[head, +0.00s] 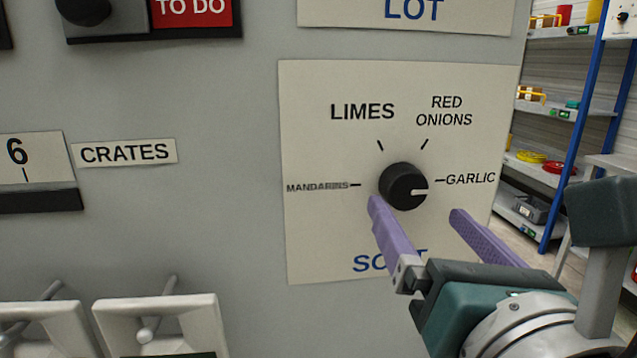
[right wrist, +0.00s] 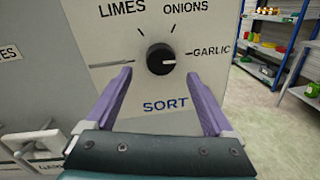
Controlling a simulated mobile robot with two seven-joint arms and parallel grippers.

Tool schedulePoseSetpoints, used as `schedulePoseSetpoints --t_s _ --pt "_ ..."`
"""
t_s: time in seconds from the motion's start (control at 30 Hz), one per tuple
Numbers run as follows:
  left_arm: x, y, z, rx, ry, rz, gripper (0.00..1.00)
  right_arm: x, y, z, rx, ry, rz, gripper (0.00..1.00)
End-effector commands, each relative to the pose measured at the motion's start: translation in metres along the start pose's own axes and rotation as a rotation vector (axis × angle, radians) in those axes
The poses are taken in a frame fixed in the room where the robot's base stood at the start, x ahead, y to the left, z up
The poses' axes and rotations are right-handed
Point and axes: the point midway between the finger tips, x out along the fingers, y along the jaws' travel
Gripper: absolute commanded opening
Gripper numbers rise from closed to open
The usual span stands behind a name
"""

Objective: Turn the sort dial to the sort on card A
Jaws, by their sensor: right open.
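The sort dial (head: 403,186) is a round black knob on a cream plate (head: 310,240) marked SORT. Its white pointer line points right, toward GARLIC. Around it stand the labels MANDARINS, LIMES, RED ONIONS and GARLIC, each with a tick mark. My right gripper (head: 415,212) is open, its two purple fingers just below the dial, apart from each other with nothing between them. In the right wrist view the dial (right wrist: 161,59) sits ahead of and between the open fingers (right wrist: 160,85). Card A cannot be made out in either view. My left gripper is not in view.
A CRATES label (head: 124,152) and a 6 indicator (head: 30,160) are on the panel at left. Two pale framed fixtures with metal levers (head: 155,310) jut out at lower left. Blue-posted shelves (head: 560,110) stand at right beyond the panel's edge.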

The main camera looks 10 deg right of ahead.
Motion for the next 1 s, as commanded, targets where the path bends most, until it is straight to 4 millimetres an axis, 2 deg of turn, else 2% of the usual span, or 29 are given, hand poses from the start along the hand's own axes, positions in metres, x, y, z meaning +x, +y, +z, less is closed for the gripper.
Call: schedulePoseSetpoints --t_s 0.1,0.3,0.67,1.0 --pt "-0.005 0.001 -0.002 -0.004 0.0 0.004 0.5 0.022 0.001 0.003 -0.002 -0.003 0.001 0.88" --pt "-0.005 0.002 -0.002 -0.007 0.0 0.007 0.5 0.043 0.0 0.001 -0.001 -0.001 0.002 0.88" --pt "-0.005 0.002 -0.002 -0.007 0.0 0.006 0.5 0.048 0.0 0.0 -0.002 0.0 0.001 0.87" --pt "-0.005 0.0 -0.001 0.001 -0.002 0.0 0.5 0.047 0.0 0.0 -0.002 0.0 0.001 0.48"
